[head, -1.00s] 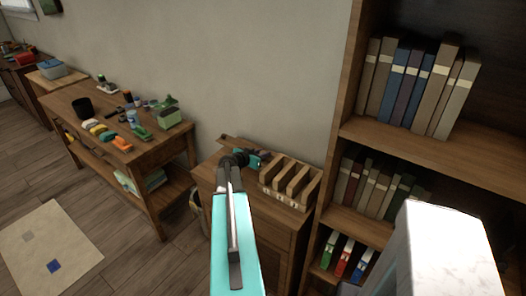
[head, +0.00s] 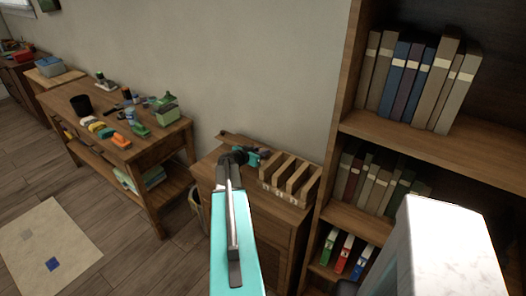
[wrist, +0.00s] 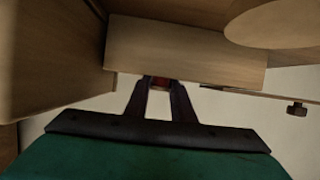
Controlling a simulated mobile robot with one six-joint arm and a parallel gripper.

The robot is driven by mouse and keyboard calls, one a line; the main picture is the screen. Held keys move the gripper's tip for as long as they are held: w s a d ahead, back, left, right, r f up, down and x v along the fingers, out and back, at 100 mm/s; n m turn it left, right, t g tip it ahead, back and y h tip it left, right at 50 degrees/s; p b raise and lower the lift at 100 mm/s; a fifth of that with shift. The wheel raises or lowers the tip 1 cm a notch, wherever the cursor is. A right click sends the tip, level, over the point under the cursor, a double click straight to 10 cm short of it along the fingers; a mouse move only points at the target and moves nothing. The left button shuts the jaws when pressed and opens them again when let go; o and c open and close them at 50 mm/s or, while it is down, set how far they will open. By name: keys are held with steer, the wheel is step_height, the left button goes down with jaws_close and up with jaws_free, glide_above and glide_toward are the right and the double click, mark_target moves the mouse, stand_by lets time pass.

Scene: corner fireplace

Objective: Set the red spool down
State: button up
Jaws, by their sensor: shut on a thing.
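My gripper (wrist: 161,90) is shut on the red spool (wrist: 160,84). In the head view my gripper (head: 252,157) is over the back left of the small wooden cabinet, left of the slotted wooden rack (head: 290,178). The spool is too small and covered to make out clearly there.
The wooden cabinet (head: 262,222) stands against the wall, with a tall bookshelf (head: 430,150) close on its right. A workbench (head: 160,145) with several tools and small items stands to the left. Floor shows between the workbench and cabinet.

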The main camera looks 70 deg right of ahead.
steer(key=shift+f+b, duration=0.4)
steer(key=shift+b, duration=0.35)
steer(key=o, duration=1)
steer(key=shift+r+p, duration=0.35)
steer(key=shift+p, duration=0.25)
steer(key=shift+r+p, duration=0.5)
steer(key=shift+p, duration=0.55)
steer(key=shift+w+a+f+b, duration=0.1)
steer(key=shift+a+b, duration=0.3)
steer(key=shift+b, duration=0.05)
steer(key=shift+b+v, duration=1.8)
steer(key=shift+v, duration=3.75)
